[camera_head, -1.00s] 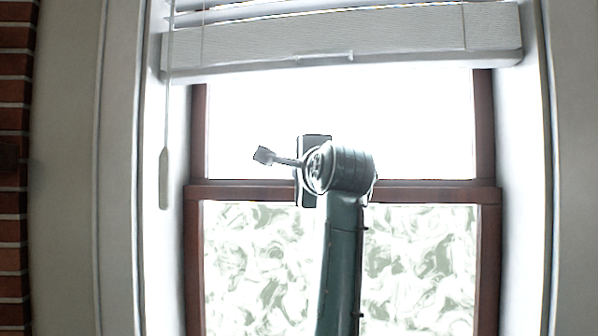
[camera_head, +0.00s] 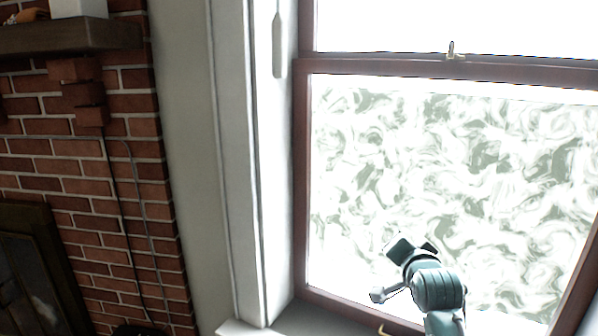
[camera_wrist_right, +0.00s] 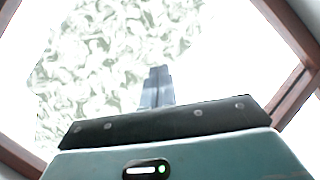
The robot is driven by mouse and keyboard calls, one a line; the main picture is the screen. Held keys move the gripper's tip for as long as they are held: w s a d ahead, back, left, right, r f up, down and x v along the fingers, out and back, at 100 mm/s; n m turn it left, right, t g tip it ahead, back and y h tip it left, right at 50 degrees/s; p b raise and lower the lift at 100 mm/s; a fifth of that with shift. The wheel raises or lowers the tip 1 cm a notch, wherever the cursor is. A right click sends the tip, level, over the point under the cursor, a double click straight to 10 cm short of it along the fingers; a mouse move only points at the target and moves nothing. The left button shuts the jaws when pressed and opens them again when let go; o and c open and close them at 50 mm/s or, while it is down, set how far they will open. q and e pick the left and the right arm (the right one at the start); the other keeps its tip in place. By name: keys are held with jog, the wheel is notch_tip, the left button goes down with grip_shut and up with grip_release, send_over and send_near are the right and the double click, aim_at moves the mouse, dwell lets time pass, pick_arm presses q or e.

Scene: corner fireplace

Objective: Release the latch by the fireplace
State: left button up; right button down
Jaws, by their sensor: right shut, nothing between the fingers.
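A small brass latch (camera_head: 452,53) sits on the dark red meeting rail of the window, at the upper right of the head view. A short piece of it stands upright. My right gripper (camera_head: 378,295) is low in front of the patterned lower pane, well below and left of the latch, and apart from it. Its fingers are together with nothing between them; they also show in the wrist view (camera_wrist_right: 157,85), against the pane. The latch does not show in the wrist view. My left gripper is in neither view.
A brick fireplace (camera_head: 110,190) with a dark mantel (camera_head: 70,36) stands at the left. A white blind wand (camera_head: 279,45) hangs by the window frame. A small brass piece (camera_head: 383,330) shows near the bottom sill. Space between gripper and latch looks clear.

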jog(key=s+f+n+g, duration=0.1)
jog(key=s+f+n, duration=0.15)
jog(key=f, duration=0.35)
jog(key=s+f+n, duration=0.1)
jog(key=s+f, duration=0.3)
jog(key=f, duration=0.3)
jog(key=s+a+f+n+g+y, duration=0.1)
jog(key=s+a+f+n, duration=0.1)
jog(key=s+f, duration=0.4)
jog(key=s+a+f+n+g+y, duration=0.1)
jog(key=s+f+n, duration=0.2)
jog(key=s+f, duration=0.3)
jog(key=s+a+f+n+g+y, duration=0.1)
jog(key=s+f, duration=0.4)
jog(key=s, duration=0.9)
jog(key=shift+s+a+f+n+g+y, duration=0.3)
jog(key=shift+a+f+n+g, duration=0.15)
jog(key=shift+a+n, duration=0.45)
jog(key=shift+d, duration=0.1)
